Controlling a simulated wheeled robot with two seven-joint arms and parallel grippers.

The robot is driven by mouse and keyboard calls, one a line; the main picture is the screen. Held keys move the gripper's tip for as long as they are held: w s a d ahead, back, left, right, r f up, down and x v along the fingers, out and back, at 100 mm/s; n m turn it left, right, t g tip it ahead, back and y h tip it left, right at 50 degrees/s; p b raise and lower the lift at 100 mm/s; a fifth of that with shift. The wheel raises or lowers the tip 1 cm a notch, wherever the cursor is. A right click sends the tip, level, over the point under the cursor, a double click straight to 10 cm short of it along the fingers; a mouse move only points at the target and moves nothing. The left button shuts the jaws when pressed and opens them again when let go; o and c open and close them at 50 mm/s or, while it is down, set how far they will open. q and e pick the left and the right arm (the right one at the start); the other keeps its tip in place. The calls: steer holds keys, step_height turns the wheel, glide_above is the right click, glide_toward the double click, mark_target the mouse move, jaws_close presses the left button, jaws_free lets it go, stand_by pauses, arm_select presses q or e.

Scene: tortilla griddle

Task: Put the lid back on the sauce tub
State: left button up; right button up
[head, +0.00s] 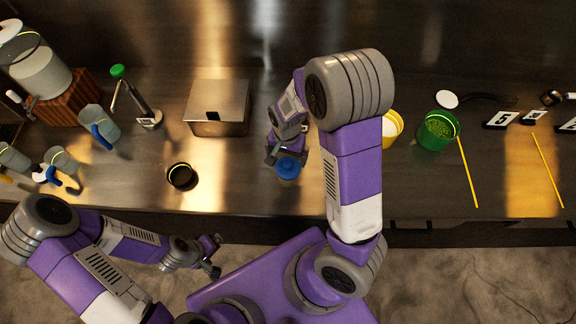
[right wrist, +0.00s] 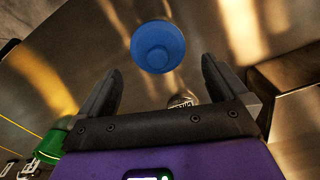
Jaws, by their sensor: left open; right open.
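A round blue lid-like piece (head: 288,168) lies on the steel counter near its front edge. It also shows in the right wrist view (right wrist: 158,46), beyond the fingertips. My right gripper (head: 286,153) is open above and just behind it, with nothing between the fingers (right wrist: 161,68). I cannot tell for certain which container is the sauce tub. A green tub (head: 437,131) stands on the right, and a yellow tub with pale contents (head: 394,124) is partly hidden by my right arm. My left gripper (head: 213,256) is open and empty, in front of the counter.
A dark round dish (head: 181,176) sits left of the blue piece. A steel box (head: 218,103), a green-topped press (head: 134,96) and blue-handled jugs (head: 98,125) stand at left and back. Yellow sticks (head: 467,172) and number cards (head: 500,119) lie at right.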

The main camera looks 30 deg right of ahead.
mark_target(288, 163)
step_height(288, 163, down, 5)
steer(key=shift+d+f, duration=0.1)
steer(key=shift+d, duration=0.05)
stand_by(0.4)
steer(key=shift+s, duration=0.1)
steer(key=c, duration=1.1)
steer(key=shift+c, duration=0.2)
steer(key=shift+r, duration=0.2)
steer(key=c, duration=0.6)
step_height(288, 163, up, 10)
steer(key=shift+f+p, duration=0.15)
steer(key=shift+p, duration=0.3)
jaws_close()
